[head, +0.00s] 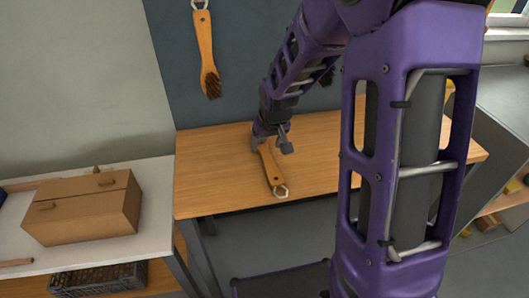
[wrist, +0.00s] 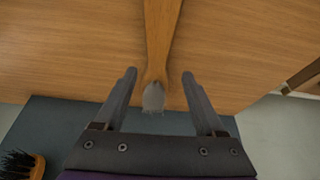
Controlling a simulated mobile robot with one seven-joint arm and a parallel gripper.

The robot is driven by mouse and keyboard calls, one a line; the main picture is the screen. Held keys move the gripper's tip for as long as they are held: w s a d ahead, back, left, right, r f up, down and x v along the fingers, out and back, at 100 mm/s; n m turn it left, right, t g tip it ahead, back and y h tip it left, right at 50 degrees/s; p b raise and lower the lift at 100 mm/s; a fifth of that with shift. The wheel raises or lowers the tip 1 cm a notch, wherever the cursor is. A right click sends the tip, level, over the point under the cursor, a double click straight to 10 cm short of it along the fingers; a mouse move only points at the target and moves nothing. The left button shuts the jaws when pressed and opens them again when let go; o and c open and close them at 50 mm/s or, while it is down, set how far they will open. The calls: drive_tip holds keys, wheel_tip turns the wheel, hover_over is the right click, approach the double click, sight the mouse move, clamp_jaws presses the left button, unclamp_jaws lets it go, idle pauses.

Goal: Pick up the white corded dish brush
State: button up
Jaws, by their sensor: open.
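The dish brush with the white cord loop lies on the wooden table; its wooden handle (head: 271,170) points toward the front edge, where the loop (head: 281,192) shows. In the wrist view the handle (wrist: 160,35) runs down from the top edge to a pale grey-white bristle end (wrist: 153,98). My gripper (head: 271,143) is open at the far end of the brush. In the wrist view my gripper (wrist: 159,76) has one finger on each side of the brush, with gaps on both sides. Whether the fingertips touch the table cannot be told.
The wooden table (head: 220,165) is otherwise clear on the left. A dark-bristled brush (head: 206,55) hangs on the wall panel behind; bristles also show in the wrist view (wrist: 20,165). A cardboard box (head: 85,208) stands on the white bench at left.

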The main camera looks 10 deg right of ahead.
sight(265, 152)
drive_tip(key=x, duration=0.2)
drive_tip(key=b+x, duration=0.1)
drive_tip(key=x, duration=0.2)
drive_tip(key=shift+w+d+r, duration=0.15)
drive_tip(key=shift+w+d, duration=0.05)
drive_tip(key=shift+w, duration=0.15)
clamp_jaws()
